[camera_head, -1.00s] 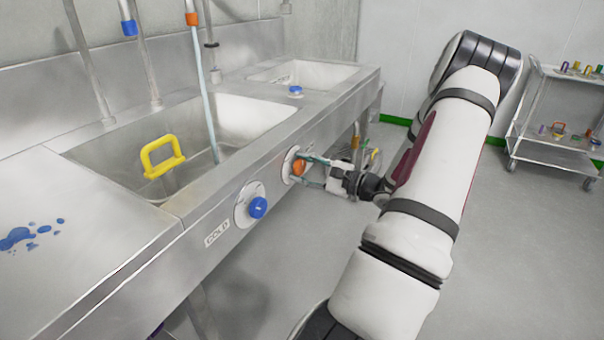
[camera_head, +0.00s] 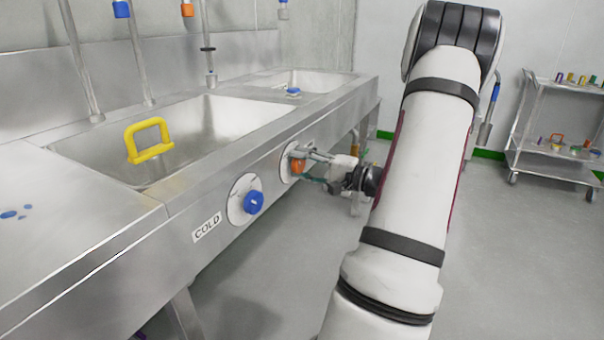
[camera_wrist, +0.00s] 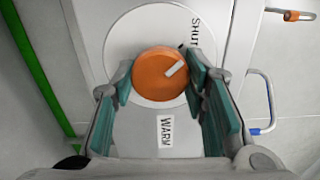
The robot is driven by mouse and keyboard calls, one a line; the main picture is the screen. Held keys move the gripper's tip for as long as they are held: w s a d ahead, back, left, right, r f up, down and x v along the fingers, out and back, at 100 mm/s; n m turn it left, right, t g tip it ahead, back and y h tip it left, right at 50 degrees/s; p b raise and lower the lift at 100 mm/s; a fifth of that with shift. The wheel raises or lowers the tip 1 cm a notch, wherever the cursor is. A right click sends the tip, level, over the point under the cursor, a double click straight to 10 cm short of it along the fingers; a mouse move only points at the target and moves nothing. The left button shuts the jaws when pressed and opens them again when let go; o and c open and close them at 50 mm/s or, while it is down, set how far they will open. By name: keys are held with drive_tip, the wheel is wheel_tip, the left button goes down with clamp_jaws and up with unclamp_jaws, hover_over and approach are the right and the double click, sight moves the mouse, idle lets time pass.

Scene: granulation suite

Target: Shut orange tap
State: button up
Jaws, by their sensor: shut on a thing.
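The orange tap (camera_head: 297,166) is a round knob on the sink's front panel. My gripper (camera_head: 306,161) reaches it from the right, with its fingers on either side of the knob. In the wrist view the orange tap (camera_wrist: 156,82) sits between my two green-padded fingers, and the gripper is shut on it. Its white pointer line slants up and right, towards a dark mark beside the word SHUT (camera_wrist: 196,33). A WARM label (camera_wrist: 166,131) is below the knob. The orange-banded spout (camera_head: 187,9) shows no water stream under it.
A blue tap (camera_head: 253,201) with a COLD label (camera_head: 207,227) is left of the orange one. A yellow handle-shaped object (camera_head: 148,141) is at the near basin. A wheeled trolley (camera_head: 556,160) with small items stands at the right. The floor between is clear.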

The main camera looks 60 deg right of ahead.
idle(0.4)
drive_tip(key=o, duration=1.1)
drive_tip(key=shift+o, duration=0.2)
drive_tip(key=shift+s, duration=0.1)
drive_tip(key=s+d, duration=0.1)
drive_tip(key=s, duration=1)
drive_tip(key=shift+s, duration=0.4)
